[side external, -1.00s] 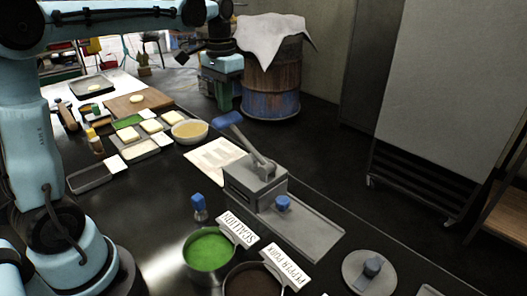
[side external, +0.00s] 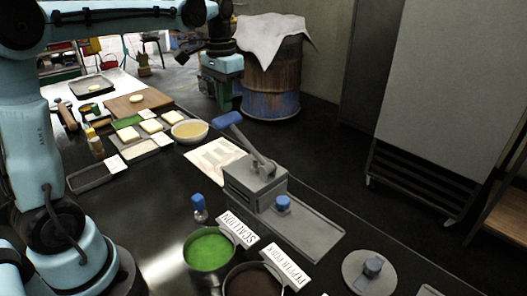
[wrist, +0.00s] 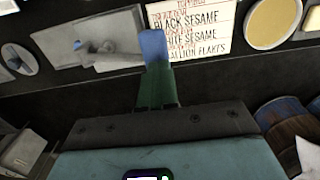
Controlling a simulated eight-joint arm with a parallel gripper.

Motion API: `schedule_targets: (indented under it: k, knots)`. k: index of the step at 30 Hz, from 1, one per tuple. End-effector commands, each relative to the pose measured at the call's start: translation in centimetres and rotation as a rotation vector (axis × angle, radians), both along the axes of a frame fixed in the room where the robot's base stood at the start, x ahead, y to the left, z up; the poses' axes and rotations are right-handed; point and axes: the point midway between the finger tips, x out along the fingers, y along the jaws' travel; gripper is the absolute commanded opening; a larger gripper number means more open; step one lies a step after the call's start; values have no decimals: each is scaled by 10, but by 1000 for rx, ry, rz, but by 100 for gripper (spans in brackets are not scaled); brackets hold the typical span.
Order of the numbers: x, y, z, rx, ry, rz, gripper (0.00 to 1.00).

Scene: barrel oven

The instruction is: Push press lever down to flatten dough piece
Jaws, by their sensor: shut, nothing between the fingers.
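The press (side external: 256,182) stands on the dark counter with its lever raised and tilted. The lever's blue handle (side external: 230,119) is at the upper left end of its arm. My gripper (side external: 223,109) points down with its green fingers shut and empty, right above the handle in the side view. In the wrist view, the fingers (wrist: 157,97) line up with the blue handle (wrist: 153,46); I cannot tell whether they touch it. No dough piece shows in the press. A pale dough piece (side external: 137,99) lies on the wooden board (side external: 120,106).
A printed paper sheet (side external: 212,157) lies beside the press. The scallion bowl (side external: 209,250), a dark filling bowl (side external: 252,281) and a blue-capped bottle (side external: 199,208) stand in front. Trays and a cream bowl (side external: 190,131) are at left. A cloth-topped barrel (side external: 271,88) stands behind the counter.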

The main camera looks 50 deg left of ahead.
Motion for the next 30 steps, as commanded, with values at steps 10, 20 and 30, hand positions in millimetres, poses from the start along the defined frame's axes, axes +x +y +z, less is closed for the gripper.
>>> schedule_targets:
  k: [10,20,30]
  knots:
    - [0,0,-3,0,0,0,0]
    - [0,0,-12,0,0,0,0]
    - [0,0,-16,0,0,0,0]
